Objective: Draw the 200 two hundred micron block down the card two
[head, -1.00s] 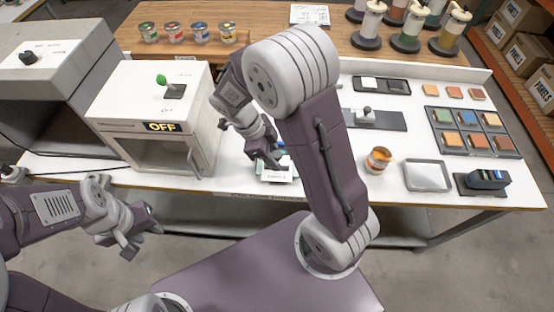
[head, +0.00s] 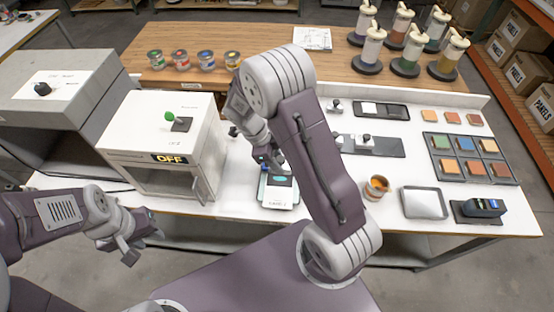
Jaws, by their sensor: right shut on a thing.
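A white card-like piece (head: 281,196) with a teal patch lies on the bench near its front edge in the head view; print on it is too small to read. My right gripper (head: 271,164) reaches down at the card's far end, shut on a small dark block-like thing that its fingers mostly hide. I cannot tell whether that thing touches the card. Knobbed blocks stand on a dark plate (head: 388,147) right of my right arm, one partly behind the arm. Their micron marks cannot be read. My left gripper (head: 139,248) hangs empty and open in front of the bench.
A white box reading OFF (head: 132,138) stands left of the card. An orange-rimmed cup (head: 376,189), a grey tray (head: 424,203) and a dark device (head: 478,209) stand right. Paint jars (head: 208,60) line the back shelf.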

